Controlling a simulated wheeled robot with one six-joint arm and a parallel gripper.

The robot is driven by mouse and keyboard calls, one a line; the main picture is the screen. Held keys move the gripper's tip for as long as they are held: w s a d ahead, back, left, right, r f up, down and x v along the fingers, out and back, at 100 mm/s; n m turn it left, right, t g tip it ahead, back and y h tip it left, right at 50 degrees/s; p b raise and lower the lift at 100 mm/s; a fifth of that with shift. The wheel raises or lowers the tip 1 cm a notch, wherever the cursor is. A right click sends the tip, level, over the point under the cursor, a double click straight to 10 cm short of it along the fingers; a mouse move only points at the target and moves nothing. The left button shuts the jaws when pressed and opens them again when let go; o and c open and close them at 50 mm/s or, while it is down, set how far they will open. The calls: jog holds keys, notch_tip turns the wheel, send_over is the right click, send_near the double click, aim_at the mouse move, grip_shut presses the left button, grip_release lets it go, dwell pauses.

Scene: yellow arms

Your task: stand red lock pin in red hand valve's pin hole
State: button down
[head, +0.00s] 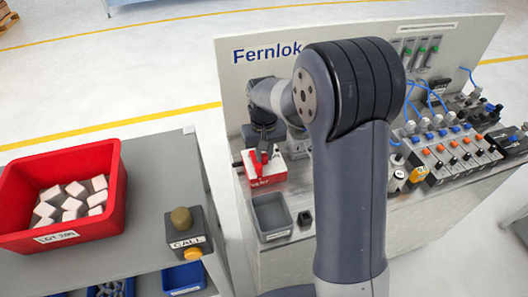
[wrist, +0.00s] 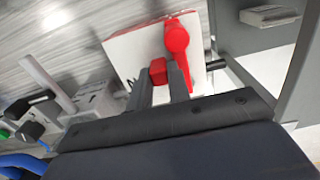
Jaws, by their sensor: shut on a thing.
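The red hand valve (head: 267,169) sits on a white-topped block with a red front on the bench in the head view. Its red lever (wrist: 177,42) shows in the wrist view over the white block top. My gripper (wrist: 161,78) is shut on a small red piece, the red lock pin (wrist: 158,71), close beside the lever. In the head view my gripper (head: 263,146) is right above the valve. The pin hole is hidden, and I cannot tell whether the pin's lower end is in it or above it.
A grey open tray (head: 271,231) and a small black block (head: 305,218) are in front of the valve. A row of pneumatic valves with blue tubes (head: 440,140) stands to the right. The Fernlok panel (head: 235,80) rises behind. A red bin (head: 115,190) is on the left cart.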

jog(key=shift+f, duration=0.1)
jog(key=c, duration=1.3)
grip_release()
jog(key=shift+d+f, duration=0.1)
jog(key=shift+o, duration=0.2)
jog(key=shift+s, duration=0.1)
notch_tip(320, 180, up, 9)
jog(key=p, duration=0.7)
jog(key=shift+r, duration=0.2)
jog(key=shift+f, duration=0.1)
